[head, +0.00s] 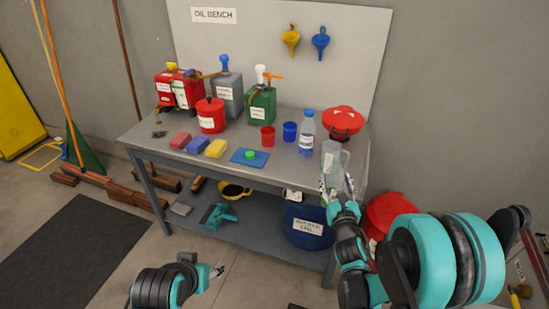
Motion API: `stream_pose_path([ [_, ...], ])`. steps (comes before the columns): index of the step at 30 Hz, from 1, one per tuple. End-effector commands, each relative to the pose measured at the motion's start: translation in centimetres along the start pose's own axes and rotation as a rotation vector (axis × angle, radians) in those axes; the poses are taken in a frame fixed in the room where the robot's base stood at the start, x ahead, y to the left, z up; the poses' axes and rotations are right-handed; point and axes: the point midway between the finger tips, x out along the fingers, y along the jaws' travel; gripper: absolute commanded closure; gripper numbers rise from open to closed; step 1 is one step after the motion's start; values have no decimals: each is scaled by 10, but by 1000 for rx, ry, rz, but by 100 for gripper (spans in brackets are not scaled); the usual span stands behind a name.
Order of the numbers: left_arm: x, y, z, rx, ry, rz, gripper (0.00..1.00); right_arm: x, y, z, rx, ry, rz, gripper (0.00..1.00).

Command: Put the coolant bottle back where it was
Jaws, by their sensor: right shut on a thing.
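A clear bottle with a blue cap (306,133) stands upright on the bench, right of the blue cup; its label is too small to read, so I cannot tell whether it is the coolant bottle. My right gripper (337,184) is at the bench's front right edge, shut on what looks like the clear jug (333,157); the fingers hide its lower part. My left gripper (217,270) is low in front of the bench, apart from everything on it; its fingers are too small to judge.
The bench (150,138) carries red, grey and green cans (261,105), a red cup (267,136), a blue cup (290,131), sponges and a red funnel (343,122) close behind the jug. A blue bucket (307,228) stands below, a red drum (392,208) to the right.

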Motion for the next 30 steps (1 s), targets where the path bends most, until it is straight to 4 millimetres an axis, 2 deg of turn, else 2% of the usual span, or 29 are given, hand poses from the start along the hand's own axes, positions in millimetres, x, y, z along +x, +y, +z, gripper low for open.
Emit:
stream_pose_path([
  [13,-45,0,-32,0,0,0,46,1,0,55,0,0,0,85],
  [15,-38,0,-28,0,0,0,46,0,0,47,-3,0,0,85],
  [23,-37,0,-26,0,0,0,46,1,0,46,-2,3,2,85],
  [30,-37,0,-26,0,0,0,46,11,13,50,-2,-7,51,85],
])
